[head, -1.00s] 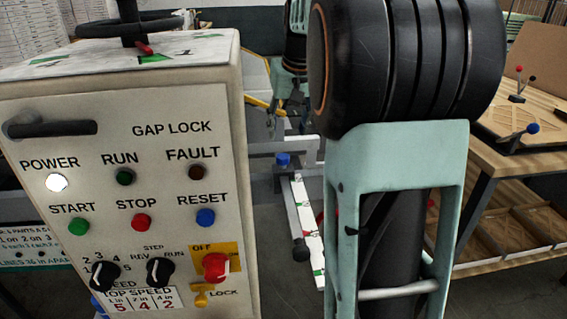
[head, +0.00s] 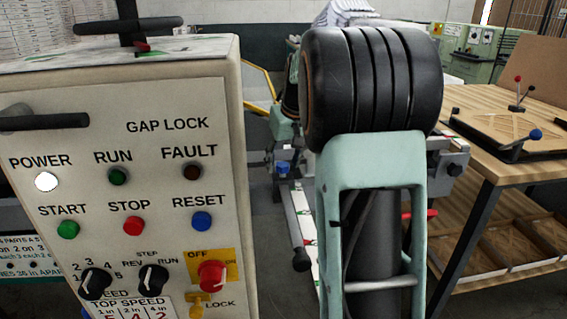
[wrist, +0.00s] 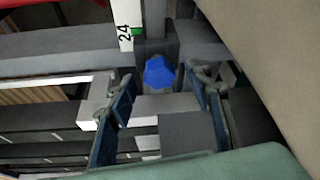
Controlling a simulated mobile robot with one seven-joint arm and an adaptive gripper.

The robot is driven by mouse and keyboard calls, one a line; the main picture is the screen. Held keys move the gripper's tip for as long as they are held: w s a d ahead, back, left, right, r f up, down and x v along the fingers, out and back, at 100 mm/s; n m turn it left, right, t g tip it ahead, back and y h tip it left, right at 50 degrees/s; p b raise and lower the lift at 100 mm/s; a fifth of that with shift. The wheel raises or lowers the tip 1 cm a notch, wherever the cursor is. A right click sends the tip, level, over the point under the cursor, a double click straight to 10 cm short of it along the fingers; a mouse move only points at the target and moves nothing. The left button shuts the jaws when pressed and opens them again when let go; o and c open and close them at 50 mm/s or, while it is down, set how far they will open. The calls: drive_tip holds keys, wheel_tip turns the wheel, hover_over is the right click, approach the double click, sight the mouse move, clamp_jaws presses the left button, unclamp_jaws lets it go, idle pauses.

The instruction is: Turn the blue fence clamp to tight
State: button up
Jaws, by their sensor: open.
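The blue fence clamp knob (wrist: 160,72) sits on a dark grey block beside a white scale marked 24 in the wrist view. It also shows small in the head view (head: 283,168), on the rail beyond the control box. My gripper (wrist: 158,82) is open, with one finger on each side of the knob in the picture. The fingers look apart from the knob, and I cannot tell how far above it they are. Its grip is empty. In the head view my own arm hides most of the gripper.
A control box (head: 130,140) with buttons and dials stands close at left. A wooden bench (head: 480,150) at right carries a jig with a blue-ball lever (head: 535,134). Grey rails run around the knob in the wrist view. A pale surface (wrist: 270,50) is close at right there.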

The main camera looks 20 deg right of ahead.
drive_tip(key=shift+f, duration=0.1)
drive_tip(key=c, duration=1.1)
drive_tip(key=shift+a+m+p, duration=0.1)
drive_tip(key=shift+m+p, duration=0.4)
drive_tip(key=shift+m, duration=0.2)
drive_tip(key=shift+m+h+p, duration=0.3)
drive_tip(key=shift+m+h, duration=0.2)
drive_tip(key=shift+m, duration=0.3)
drive_tip(key=o, duration=1.1)
drive_tip(key=v, duration=1.2)
